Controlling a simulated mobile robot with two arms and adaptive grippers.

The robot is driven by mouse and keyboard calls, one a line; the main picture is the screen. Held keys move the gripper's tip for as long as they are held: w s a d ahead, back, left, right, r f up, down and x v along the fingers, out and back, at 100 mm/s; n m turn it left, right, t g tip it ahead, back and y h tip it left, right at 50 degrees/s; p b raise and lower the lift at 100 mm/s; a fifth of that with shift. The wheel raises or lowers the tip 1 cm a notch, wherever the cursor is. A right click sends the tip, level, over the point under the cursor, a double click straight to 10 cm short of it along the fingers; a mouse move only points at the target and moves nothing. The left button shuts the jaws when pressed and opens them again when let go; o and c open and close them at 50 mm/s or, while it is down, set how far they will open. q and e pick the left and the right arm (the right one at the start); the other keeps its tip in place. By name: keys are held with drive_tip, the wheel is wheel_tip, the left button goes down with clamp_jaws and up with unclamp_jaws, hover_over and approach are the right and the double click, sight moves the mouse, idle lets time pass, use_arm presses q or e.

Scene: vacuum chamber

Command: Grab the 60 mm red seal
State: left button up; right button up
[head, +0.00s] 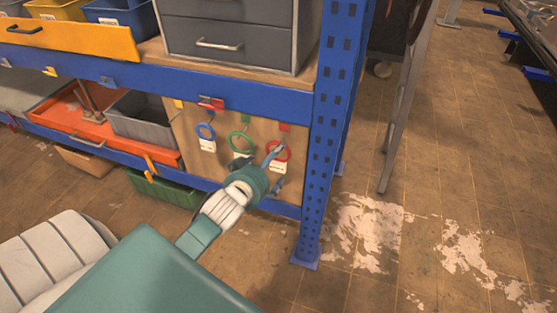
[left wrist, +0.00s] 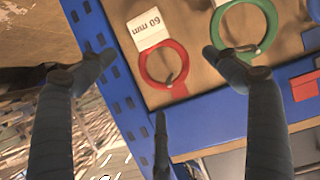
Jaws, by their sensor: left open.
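The 60 mm red seal is a thin red ring hanging from a hook on the tan board. It shows in the head view (head: 287,147) and in the left wrist view (left wrist: 143,66), with its white "60 mm" label (left wrist: 148,30) beside it. My left gripper (head: 261,170) is in front of the board, at the red seal. In the left wrist view, its fingers (left wrist: 160,85) are spread open around the red seal, with nothing between them. One finger partly covers the seal in the head view. I cannot tell whether any finger touches the board. My right gripper is not in view.
A green ring (head: 231,140) and a blue ring (head: 206,131) hang left of the red one in the head view. A finger is near the green ring in the wrist view. The blue rack post (head: 326,130) stands close on the right.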

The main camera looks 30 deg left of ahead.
use_arm(q)
hover_over(277, 170)
drive_tip(key=shift+f+p, duration=0.45)
drive_tip(key=shift+f, duration=0.5)
drive_tip(key=shift+s+r, duration=0.1)
drive_tip(key=shift+c, duration=0.8)
drive_tip(key=c, duration=1.1)
